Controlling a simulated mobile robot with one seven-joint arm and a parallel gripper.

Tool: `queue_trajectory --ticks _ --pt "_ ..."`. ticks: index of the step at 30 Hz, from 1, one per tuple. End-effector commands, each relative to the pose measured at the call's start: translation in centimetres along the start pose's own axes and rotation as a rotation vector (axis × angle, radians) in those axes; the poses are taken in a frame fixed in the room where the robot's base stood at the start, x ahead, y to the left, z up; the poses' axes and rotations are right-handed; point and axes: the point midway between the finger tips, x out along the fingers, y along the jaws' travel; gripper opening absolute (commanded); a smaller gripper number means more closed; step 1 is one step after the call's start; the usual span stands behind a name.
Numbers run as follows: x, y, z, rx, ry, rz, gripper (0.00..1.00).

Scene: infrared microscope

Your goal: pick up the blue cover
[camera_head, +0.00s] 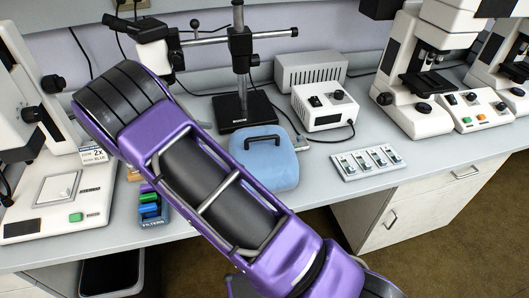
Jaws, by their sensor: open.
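The blue cover (264,168) is a light blue, rounded, box-like piece with a dark handle on its top. It sits on the grey bench near the middle of the view, close to the front edge. My purple and black arm crosses the picture from the lower right to the upper left, passing in front of the cover's left side and hiding a little of it. My gripper does not show in this view.
A black stand (243,110) rises behind the cover. A white control box (325,108) and a slide tray (368,162) are to its right. White microscopes (418,80) stand at the right. A filter box (150,208) is left of my arm. The bench (311,170) is bare between cover and tray.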

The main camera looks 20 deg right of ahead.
Motion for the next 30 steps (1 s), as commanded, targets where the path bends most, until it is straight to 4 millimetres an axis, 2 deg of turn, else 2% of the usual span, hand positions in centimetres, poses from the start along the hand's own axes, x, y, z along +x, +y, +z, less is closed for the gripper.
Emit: queue_trajectory --ticks 6,12,20,30 --pt "5.0 0.0 0.1 0.002 -0.002 -0.001 0.52" --pt "8.7 0.0 0.1 0.002 -0.001 0.001 0.52" --pt "10.7 0.0 0.2 0.003 0.000 0.003 0.52" --pt "15.1 -0.2 0.5 0.003 0.000 0.003 0.52"
